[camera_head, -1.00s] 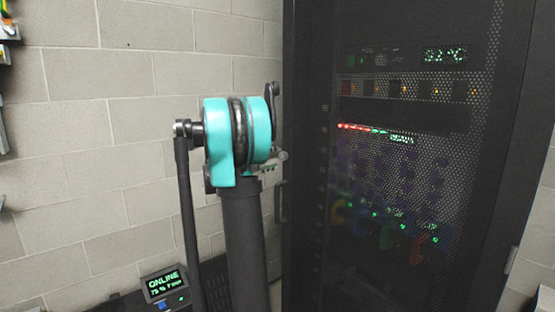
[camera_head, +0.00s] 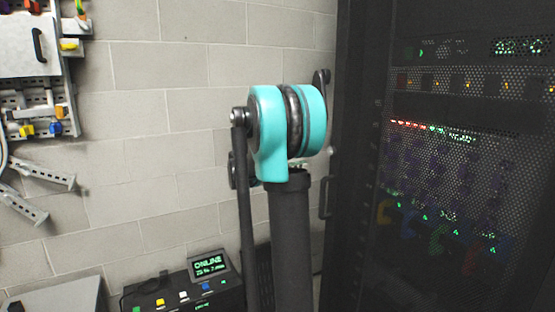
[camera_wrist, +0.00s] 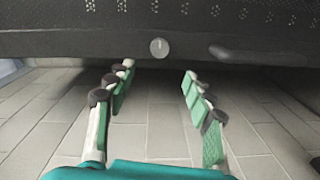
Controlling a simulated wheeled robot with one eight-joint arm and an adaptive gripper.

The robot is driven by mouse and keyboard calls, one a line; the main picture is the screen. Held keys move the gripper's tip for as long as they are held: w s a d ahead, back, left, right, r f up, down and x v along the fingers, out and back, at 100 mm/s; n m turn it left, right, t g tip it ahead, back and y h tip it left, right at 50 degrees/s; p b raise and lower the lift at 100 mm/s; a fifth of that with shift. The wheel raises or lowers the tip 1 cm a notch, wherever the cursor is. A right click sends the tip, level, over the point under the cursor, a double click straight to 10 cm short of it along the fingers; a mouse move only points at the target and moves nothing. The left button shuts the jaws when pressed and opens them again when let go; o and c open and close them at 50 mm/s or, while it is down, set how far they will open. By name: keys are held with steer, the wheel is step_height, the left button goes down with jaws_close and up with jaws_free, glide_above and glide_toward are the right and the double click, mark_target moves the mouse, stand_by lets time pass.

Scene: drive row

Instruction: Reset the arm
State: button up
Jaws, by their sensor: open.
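My gripper (camera_wrist: 158,88) shows in the wrist view with its fingers apart and nothing between them. Beyond it are a grey tiled floor and the dark perforated lower face of a cabinet, with a small round light-grey knob or lock (camera_wrist: 159,48) on it. In the head view my arm's teal joint (camera_head: 268,135) and dark links stand in the middle, in front of the wall and left of the rack. My gripper is not visible in the head view.
A tall dark server rack (camera_head: 362,150) with a perforated door and lit indicators stands at the right. A console with an ONLINE display (camera_head: 209,266) sits low at centre left. A wall panel with coloured connectors (camera_head: 35,70) is at upper left. Pale block wall (camera_head: 140,180) lies between.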

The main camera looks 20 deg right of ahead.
steer(key=s+a+f+t+y, duration=0.1)
steer(key=s+a+f+y, duration=0.5)
steer(key=f, duration=0.4)
steer(key=s+a+f+t+y, duration=0.1)
steer(key=s+a+f+y, duration=0.2)
steer(key=s+a+f, duration=0.6)
steer(key=s+a+f+n+t+y, duration=0.1)
steer(key=s+a+f+y, duration=0.7)
steer(key=s+a+f, duration=0.4)
steer(key=a+f, duration=0.2)
steer(key=a, duration=0.1)
steer(key=shift+s+a+f+y, duration=0.15)
steer(key=shift+f+y, duration=0.1)
steer(key=shift+y, duration=0.05)
